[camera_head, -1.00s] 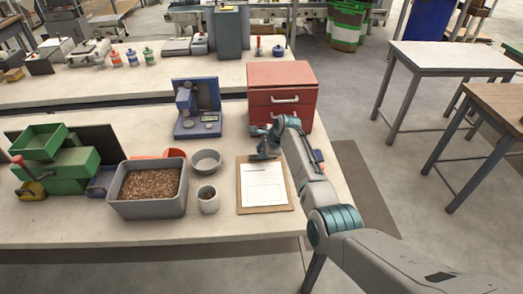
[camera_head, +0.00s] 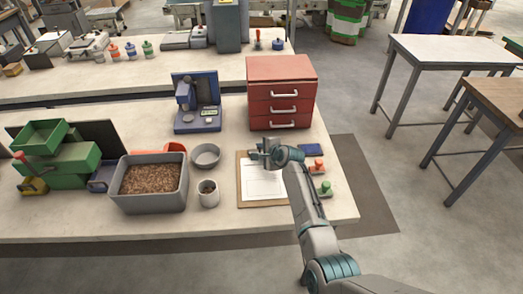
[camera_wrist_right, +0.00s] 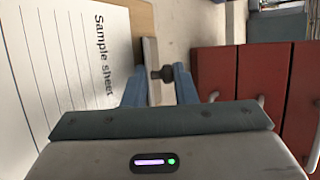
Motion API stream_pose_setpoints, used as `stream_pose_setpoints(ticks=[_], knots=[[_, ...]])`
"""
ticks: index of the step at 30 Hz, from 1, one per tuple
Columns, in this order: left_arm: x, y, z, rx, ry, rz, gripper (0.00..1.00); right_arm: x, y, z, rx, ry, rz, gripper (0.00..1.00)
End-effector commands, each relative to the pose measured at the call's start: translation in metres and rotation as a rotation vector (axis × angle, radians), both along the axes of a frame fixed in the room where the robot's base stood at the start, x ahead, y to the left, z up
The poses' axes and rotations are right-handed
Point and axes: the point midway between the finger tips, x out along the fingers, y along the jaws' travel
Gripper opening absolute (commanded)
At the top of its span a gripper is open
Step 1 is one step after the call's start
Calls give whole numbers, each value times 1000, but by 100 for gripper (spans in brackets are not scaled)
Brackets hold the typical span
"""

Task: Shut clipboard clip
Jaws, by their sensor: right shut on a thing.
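The clipboard (camera_head: 241,192) lies flat on the table, a brown board with a white sheet (camera_head: 264,185) on it. In the right wrist view its board (camera_wrist_right: 139,22) and the sheet, headed "Sample sheet" (camera_wrist_right: 104,55), are at the left. My right gripper (camera_head: 256,150) is at the clipboard's far edge. In the wrist view its two blue-grey fingers (camera_wrist_right: 160,88) are shut on the clip, a pale plate (camera_wrist_right: 150,52) with a dark knob (camera_wrist_right: 163,73). The fingers partly hide the clip, so its exact angle is unclear. My left gripper is out of view.
A red drawer cabinet (camera_head: 281,90) stands just behind the clipboard. A grey cup (camera_head: 208,194) and bowl (camera_head: 206,156) are to its left, with a pellet bin (camera_head: 150,205) beyond. Orange (camera_head: 316,167) and green (camera_head: 324,190) handled pieces and a blue pad (camera_head: 311,149) lie right.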

Motion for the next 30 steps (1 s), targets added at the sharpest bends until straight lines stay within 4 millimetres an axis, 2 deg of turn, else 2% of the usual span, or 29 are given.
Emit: stream_pose_setpoints(ticks=[6,21,22,24,30], knots=[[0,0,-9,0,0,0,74,0,0,1,1,-77,-2,2],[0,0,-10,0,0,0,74,0,0,4,1,-97,-2,2],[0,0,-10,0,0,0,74,0,0,4,1,-97,-2,31],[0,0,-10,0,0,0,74,0,0,3,1,-97,-2,44],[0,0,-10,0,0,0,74,-1,0,0,1,-91,0,44]])
